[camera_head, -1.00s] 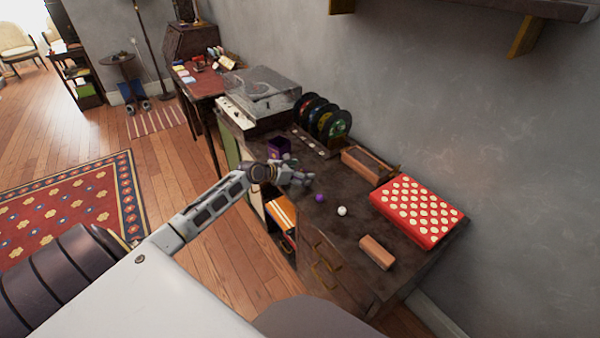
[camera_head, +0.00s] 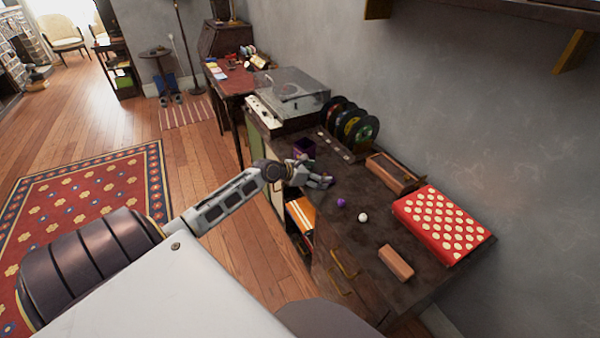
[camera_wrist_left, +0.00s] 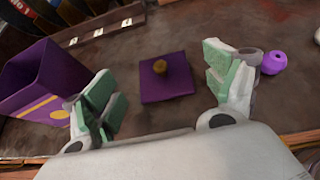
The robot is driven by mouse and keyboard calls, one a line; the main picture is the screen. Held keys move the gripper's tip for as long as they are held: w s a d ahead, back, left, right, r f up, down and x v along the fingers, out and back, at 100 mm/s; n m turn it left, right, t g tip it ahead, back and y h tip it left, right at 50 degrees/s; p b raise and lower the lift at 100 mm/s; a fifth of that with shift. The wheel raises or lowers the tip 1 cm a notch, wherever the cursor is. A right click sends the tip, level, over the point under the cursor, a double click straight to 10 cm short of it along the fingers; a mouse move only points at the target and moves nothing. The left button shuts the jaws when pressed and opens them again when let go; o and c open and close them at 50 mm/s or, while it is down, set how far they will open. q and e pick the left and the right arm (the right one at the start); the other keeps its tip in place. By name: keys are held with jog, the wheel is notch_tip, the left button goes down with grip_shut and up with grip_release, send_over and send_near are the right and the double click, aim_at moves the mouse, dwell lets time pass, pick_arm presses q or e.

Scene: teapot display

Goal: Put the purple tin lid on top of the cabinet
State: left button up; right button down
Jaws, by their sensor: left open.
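The purple tin lid (camera_wrist_left: 165,88) is a flat square with a brass-coloured knob. In the left wrist view it appears flat on the dark cabinet top (camera_head: 372,225), between my spread fingers, with visible gaps on both sides. My left gripper (camera_head: 322,180) is open and empty, low over the cabinet near its front edge. In the head view the gripper hides the lid or leaves it too small to tell. The open purple tin (camera_head: 304,149) stands just beyond the gripper; it also shows at the left of the wrist view (camera_wrist_left: 45,85). My right gripper is out of view.
A purple ball (camera_head: 341,202) and a white ball (camera_head: 363,217) lie right of the gripper. A brown block (camera_head: 396,262), a red patterned box (camera_head: 440,225), a wooden tray (camera_head: 392,174), a record rack (camera_head: 350,130) and a turntable (camera_head: 290,95) also occupy the cabinet.

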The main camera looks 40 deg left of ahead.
pick_arm(q)
jog(key=shift+v, duration=1.15)
jog(key=shift+s+a+r+p, duration=0.15)
jog(key=shift+s+r+p, duration=0.2)
jog(key=shift+s, duration=0.2)
jog(key=shift+v, duration=0.95)
jog(key=p+v, duration=0.1)
jog(key=v, duration=0.2)
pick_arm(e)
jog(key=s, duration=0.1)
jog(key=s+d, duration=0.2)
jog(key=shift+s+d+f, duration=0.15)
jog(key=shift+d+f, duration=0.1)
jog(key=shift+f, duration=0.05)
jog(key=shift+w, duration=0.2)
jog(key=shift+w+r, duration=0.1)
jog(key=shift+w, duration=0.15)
